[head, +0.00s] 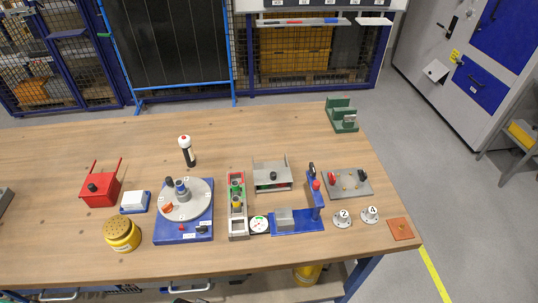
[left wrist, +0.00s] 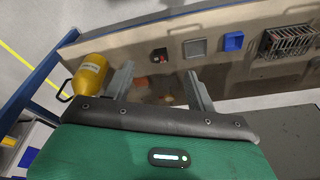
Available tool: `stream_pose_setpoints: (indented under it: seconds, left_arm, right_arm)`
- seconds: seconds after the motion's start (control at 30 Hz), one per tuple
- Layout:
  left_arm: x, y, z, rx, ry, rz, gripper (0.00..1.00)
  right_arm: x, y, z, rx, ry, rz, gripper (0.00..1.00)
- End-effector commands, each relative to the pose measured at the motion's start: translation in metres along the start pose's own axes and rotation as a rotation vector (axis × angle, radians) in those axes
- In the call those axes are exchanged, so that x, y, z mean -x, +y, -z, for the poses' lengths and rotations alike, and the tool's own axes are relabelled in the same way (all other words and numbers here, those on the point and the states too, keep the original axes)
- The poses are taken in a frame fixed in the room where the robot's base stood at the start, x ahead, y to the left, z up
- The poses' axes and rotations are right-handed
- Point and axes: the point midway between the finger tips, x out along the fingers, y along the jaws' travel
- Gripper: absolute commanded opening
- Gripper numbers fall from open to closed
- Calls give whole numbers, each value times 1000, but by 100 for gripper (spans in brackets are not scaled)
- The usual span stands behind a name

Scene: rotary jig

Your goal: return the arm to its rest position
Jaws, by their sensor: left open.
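No arm or gripper of mine shows in the head view. The rotary jig there has a blue base (head: 170,232) and a round grey plate (head: 188,206) with small parts on it. My right gripper is in neither view.
A yellow container (left wrist: 88,75) appears beside the left finger. A blue box (left wrist: 233,41) and a wire basket (left wrist: 288,42) are farther right. On the bench (head: 80,245) stand a red box (head: 100,190), a yellow tub (head: 122,236) and a green block (head: 342,116). The bench's back left is clear.

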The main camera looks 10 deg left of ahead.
Motion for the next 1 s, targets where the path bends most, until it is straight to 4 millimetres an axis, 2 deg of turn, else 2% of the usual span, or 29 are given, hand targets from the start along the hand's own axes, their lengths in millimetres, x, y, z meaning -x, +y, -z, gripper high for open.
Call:
stream_pose_setpoints:
  seconds: [0.03, 0.2, 0.37, 0.5, 0.63, 0.8, 0.9, 1.0]
  left_arm:
    - [-24, 1, -12, -1, -16, -1, 57]
    - [-91, 4, -54, -7, -43, -4, 57]
    - [-144, 7, -103, -13, -70, -8, 57]
    - [-180, 8, -153, -19, -93, -10, 57]
    - [-204, 9, -201, -23, -114, -12, 57]
    - [-219, 9, -251, -29, -133, -13, 57]
    - [-223, 8, -268, -31, -139, -13, 57]
    - [-224, 8, -277, -32, -141, -13, 57]
  right_arm:
    - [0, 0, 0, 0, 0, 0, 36]
    - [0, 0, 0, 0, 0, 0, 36]
    - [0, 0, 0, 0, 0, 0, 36]
    - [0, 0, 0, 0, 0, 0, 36]
    - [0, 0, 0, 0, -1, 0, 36]
    - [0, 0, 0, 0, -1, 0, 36]
    - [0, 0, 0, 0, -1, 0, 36]
    - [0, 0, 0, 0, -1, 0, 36]
